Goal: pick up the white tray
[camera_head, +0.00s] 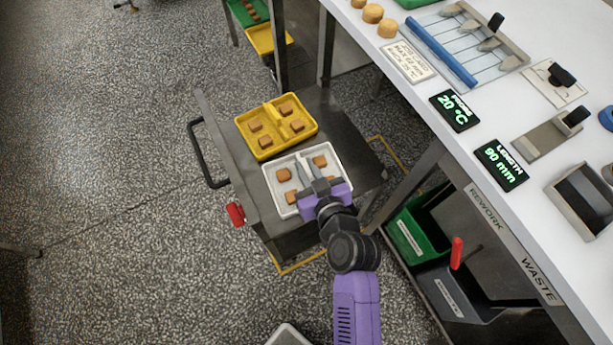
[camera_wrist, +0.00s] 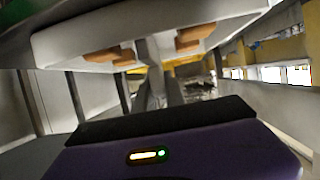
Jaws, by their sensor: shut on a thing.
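The white tray (camera_head: 270,190) is at the front of the dark cart top, with several brown square pieces in its compartments. It also fills the top of the wrist view (camera_wrist: 80,42), where brown pieces show inside it. My gripper (camera_head: 307,172) reaches over the tray from the front, with its fingers at the tray's middle. The fingers are shut on the tray, apparently at its central divider. The fingers also show in the wrist view (camera_wrist: 158,80). The exact contact is partly hidden. I cannot tell whether the tray is clear of the cart top.
A yellow tray (camera_head: 243,122) with brown pieces is just behind the white one on the cart (camera_head: 222,118). A white workbench (camera_head: 440,90) with tools and displays runs along the right. Green (camera_head: 405,228) and dark bins are under it. Open floor (camera_head: 110,200) is at left.

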